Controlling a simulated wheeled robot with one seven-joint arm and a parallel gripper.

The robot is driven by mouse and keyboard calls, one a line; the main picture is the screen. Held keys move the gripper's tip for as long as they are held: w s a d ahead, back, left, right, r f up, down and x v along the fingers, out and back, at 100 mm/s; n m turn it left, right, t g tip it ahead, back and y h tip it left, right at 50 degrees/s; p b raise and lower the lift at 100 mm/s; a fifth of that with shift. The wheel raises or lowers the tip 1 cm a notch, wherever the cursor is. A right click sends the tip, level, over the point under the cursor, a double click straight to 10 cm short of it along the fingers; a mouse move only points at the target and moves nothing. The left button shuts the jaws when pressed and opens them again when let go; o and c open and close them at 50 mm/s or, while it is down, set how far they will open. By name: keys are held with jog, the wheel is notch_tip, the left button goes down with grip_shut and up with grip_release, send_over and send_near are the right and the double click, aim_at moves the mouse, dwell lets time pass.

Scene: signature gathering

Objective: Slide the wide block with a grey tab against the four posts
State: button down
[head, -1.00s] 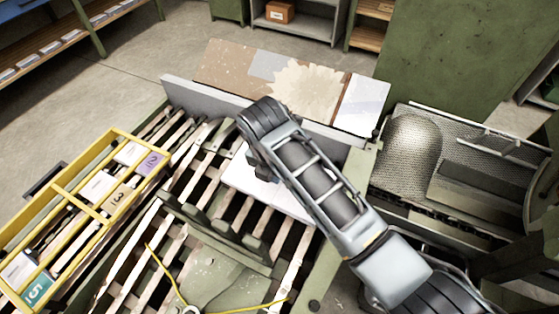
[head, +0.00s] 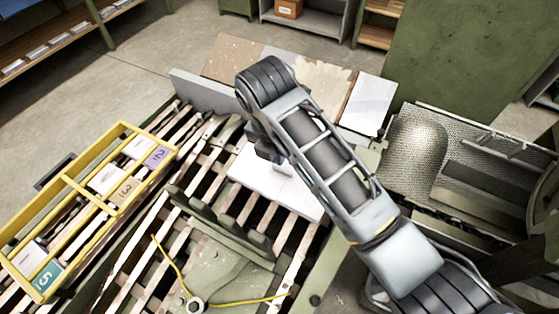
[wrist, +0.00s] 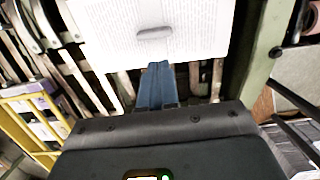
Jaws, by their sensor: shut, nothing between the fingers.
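The wide white block (head: 255,183) lies flat on the slatted bed in the head view, partly hidden by my arm. In the wrist view the white block (wrist: 110,30) fills the top, with its grey tab (wrist: 154,33) near the middle. My gripper (wrist: 158,66) is shut and empty; its blue fingertips are in front of the block's near edge, pointing toward the tab. In the head view my gripper (head: 268,153) is over the block's far side, mostly hidden by the arm. Green posts (head: 225,203) stand in a row below the block, with slats showing between them and the block.
A yellow crate (head: 65,181) with numbered packets stands at the left. A grey ledge (head: 200,93) borders the slatted bed at the back. A mesh-lined machine (head: 410,150) is at the right. A yellow cord (head: 240,301) lies at the front.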

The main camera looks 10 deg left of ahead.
jog(key=shift+s+r, duration=0.1)
jog(key=shift+r, duration=0.45)
jog(key=c, duration=1.8)
grip_release()
jog(key=shift+c, duration=0.2)
